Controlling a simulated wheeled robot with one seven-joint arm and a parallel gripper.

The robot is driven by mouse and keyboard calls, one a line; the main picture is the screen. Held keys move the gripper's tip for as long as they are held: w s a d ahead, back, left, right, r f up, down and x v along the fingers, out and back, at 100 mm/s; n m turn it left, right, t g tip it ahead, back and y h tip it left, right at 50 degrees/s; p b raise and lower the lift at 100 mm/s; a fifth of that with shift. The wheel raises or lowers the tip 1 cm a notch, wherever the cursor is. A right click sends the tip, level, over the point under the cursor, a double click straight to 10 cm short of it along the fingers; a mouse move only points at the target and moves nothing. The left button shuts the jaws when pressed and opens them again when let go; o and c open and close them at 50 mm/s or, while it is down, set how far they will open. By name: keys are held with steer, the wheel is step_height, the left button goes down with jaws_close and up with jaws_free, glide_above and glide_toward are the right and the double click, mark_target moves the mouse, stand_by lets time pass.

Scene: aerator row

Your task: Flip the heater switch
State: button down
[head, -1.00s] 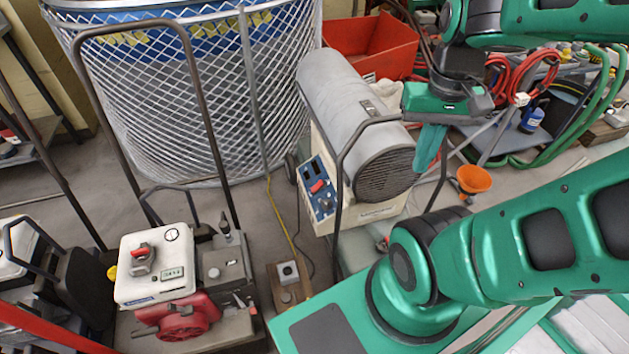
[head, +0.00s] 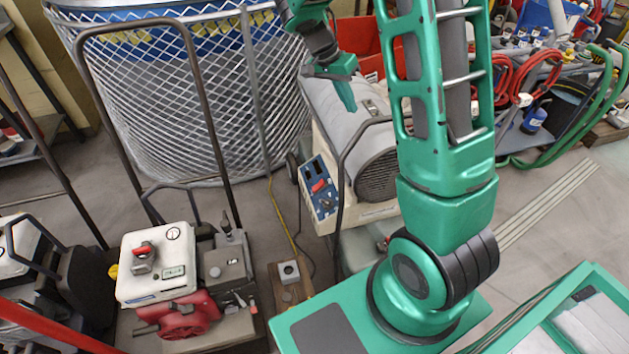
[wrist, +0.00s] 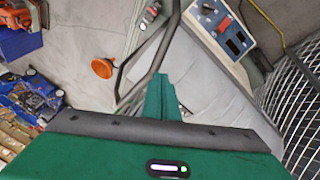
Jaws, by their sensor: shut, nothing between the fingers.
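The heater (head: 352,130) is a grey cylinder on a cream base, with a dark grille at its front end. Its blue control panel (head: 323,205) faces front left and carries a red rocker switch (head: 319,186), dark slots above and a dark knob below. In the wrist view the panel (wrist: 222,28) and red switch (wrist: 224,24) show at the upper right. My gripper (head: 349,104) hangs over the top of the heater, above and behind the panel, apart from the switch. Its fingers (wrist: 163,82) are shut and empty. Whether they touch the cylinder, I cannot tell.
A dark tube handle (head: 352,150) curves in front of the heater, close to the panel. A wire mesh cage (head: 190,110) stands to the left. A red bin (head: 362,42) is behind. A white and red machine (head: 160,265) stands front left. An orange funnel (wrist: 102,68) is on the floor.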

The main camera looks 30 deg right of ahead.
mark_target(321, 182)
steer(key=w+a+f+m+h, duration=0.25)
steer(key=w+a+f, duration=0.35)
steer(key=w+f, duration=0.6)
steer(key=a+f+m, duration=0.2)
steer(key=a+f, duration=0.2)
steer(key=f, duration=0.5)
steer(key=w+a+f+m+h, duration=0.1)
steer(key=a+f+m, duration=0.1)
steer(key=f, duration=0.7)
steer(key=shift+w+a+f, duration=0.15)
steer(key=shift+a+f, duration=0.2)
steer(key=shift+a, duration=0.5)
steer(key=shift+d+h, duration=0.1)
steer(key=shift+h, duration=0.15)
steer(key=x, duration=1.4)
